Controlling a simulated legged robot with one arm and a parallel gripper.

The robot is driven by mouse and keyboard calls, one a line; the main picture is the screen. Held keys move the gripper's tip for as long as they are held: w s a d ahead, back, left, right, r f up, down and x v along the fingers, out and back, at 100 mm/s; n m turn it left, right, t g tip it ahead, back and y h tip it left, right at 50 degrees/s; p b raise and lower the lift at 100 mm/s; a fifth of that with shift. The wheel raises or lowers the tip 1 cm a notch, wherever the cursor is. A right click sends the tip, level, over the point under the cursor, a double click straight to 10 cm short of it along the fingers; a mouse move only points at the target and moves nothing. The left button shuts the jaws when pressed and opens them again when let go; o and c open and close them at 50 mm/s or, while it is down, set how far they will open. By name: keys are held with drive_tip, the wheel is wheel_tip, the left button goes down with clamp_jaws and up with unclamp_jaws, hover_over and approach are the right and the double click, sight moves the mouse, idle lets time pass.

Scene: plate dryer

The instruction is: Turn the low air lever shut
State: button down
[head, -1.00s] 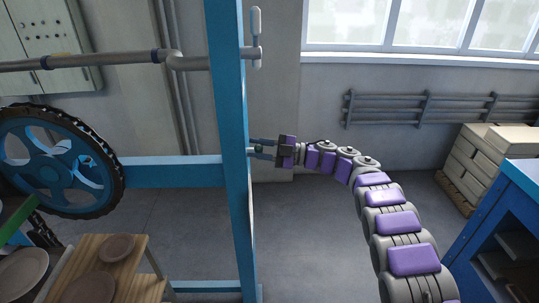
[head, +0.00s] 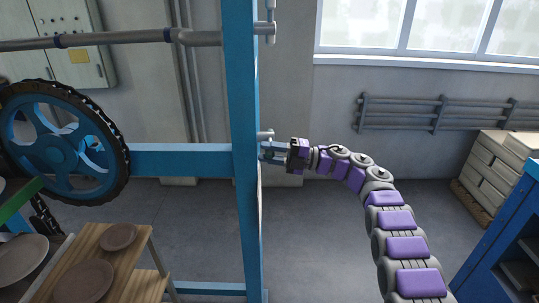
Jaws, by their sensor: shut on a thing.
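A blue upright post (head: 243,200) stands left of centre in the head view. The low air lever (head: 265,133) shows as a small pale grey piece at the post's right side, level with the blue crossbeam. My gripper (head: 269,153) reaches in from the right and is shut on the lever, just beside the post. The fingers cover most of the lever, so its exact angle cannot be told.
A second grey fitting (head: 266,27) sits higher on the post, beside the horizontal pipe (head: 120,38). A large blue wheel (head: 62,150) and a wooden stand with plates (head: 118,236) are on the left. A blue cabinet (head: 500,240) stands at right. The floor between is clear.

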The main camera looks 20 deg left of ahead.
drive_tip(key=shift+f, duration=0.25)
drive_tip(key=c, duration=0.9)
unclamp_jaws()
drive_tip(key=shift+c, duration=0.2)
drive_tip(key=shift+o, duration=0.2)
drive_tip(key=shift+w+d, duration=0.1)
